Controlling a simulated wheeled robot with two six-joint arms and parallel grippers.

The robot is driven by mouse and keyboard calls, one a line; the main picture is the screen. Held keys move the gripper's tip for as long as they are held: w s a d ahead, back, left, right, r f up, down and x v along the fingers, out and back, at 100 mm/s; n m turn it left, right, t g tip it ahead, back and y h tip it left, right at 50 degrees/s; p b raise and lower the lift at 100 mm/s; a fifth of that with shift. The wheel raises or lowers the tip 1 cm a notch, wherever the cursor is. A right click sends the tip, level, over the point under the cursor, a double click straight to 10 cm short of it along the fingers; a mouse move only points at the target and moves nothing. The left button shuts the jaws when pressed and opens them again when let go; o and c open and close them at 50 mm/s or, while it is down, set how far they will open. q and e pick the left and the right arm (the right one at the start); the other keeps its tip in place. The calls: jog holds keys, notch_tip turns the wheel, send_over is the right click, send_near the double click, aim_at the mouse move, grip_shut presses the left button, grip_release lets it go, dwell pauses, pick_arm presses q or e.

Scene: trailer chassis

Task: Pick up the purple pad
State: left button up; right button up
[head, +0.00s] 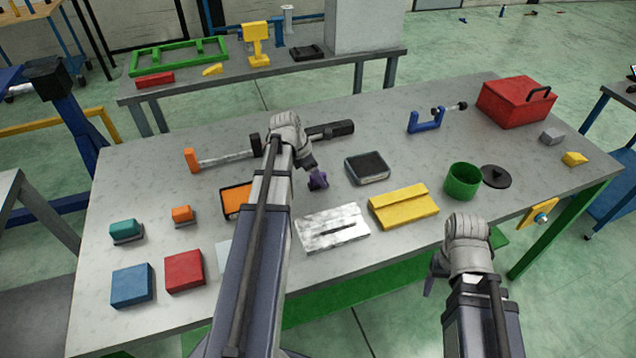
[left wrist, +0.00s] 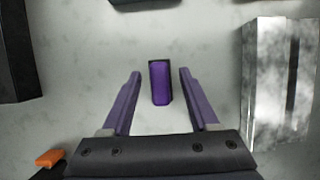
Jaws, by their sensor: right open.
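The purple pad (left wrist: 160,82) is a small purple block with a dark edge, seen upright in the picture in the left wrist view. My left gripper (left wrist: 160,72) is open, with one purple finger on each side of the pad and a visible gap on both sides. I cannot tell how far the fingertips are above the table. In the head view my left gripper (head: 315,176) points down at the middle of the table, and its hand and fingers largely hide the pad. My right gripper (head: 432,276) is open and empty near the table's front edge.
A grey-white marbled block (head: 333,230) lies close to the right of the left gripper, with a yellow case (head: 403,206) beyond. A black-topped tray (head: 367,167) and a clamp bar (head: 225,160) lie behind. Red (head: 184,271) and blue (head: 131,285) blocks sit front left.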

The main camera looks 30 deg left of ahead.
pick_arm(q)
grip_shut()
dwell(0.4)
jog(key=shift+r, duration=0.1)
notch_tip(320, 180, up, 10)
jog(key=p, duration=1)
jog(key=c, duration=0.6)
grip_release()
grip_shut()
